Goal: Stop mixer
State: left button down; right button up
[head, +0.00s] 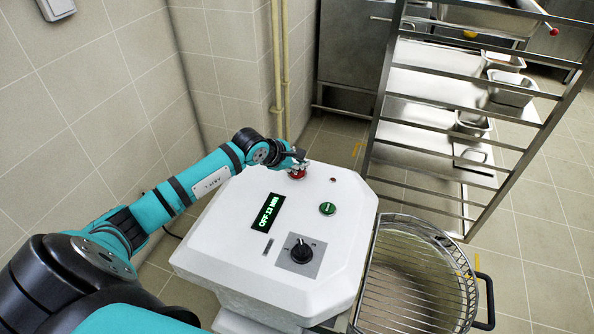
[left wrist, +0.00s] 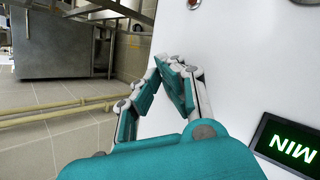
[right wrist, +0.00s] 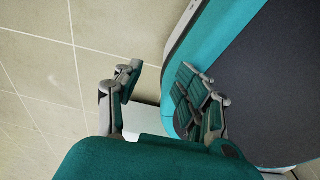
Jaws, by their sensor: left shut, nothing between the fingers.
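The mixer (head: 222,235) is a white machine with a sloping control panel on top. A red button (head: 297,175) sits near the panel's far edge, partly covered by my left gripper (head: 298,161). A green button (head: 327,209) is to its lower right. A black knob (head: 301,251) is at the near side. A display (head: 267,213) shows green text that looks like "OFF 13 MIN". In the left wrist view my left gripper (left wrist: 174,66) is shut with its fingertips together; the red button is hidden there. My right gripper (right wrist: 158,80) is open and empty over the floor.
A wire-guarded mixing bowl (head: 420,280) stands at the mixer's right. A metal rack (head: 440,150) with trays is behind it. A tiled wall (head: 75,90) is at the left, and yellowish pipes (head: 279,70) run up the corner.

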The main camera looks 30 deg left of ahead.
aim_at(298, 173)
pick_arm(q)
jog(key=shift+r, duration=0.15)
jog(key=shift+r+p, duration=1.6)
jog(key=shift+r, duration=0.85)
jog(key=shift+s+f, duration=0.1)
jog(key=shift+f, duration=0.05)
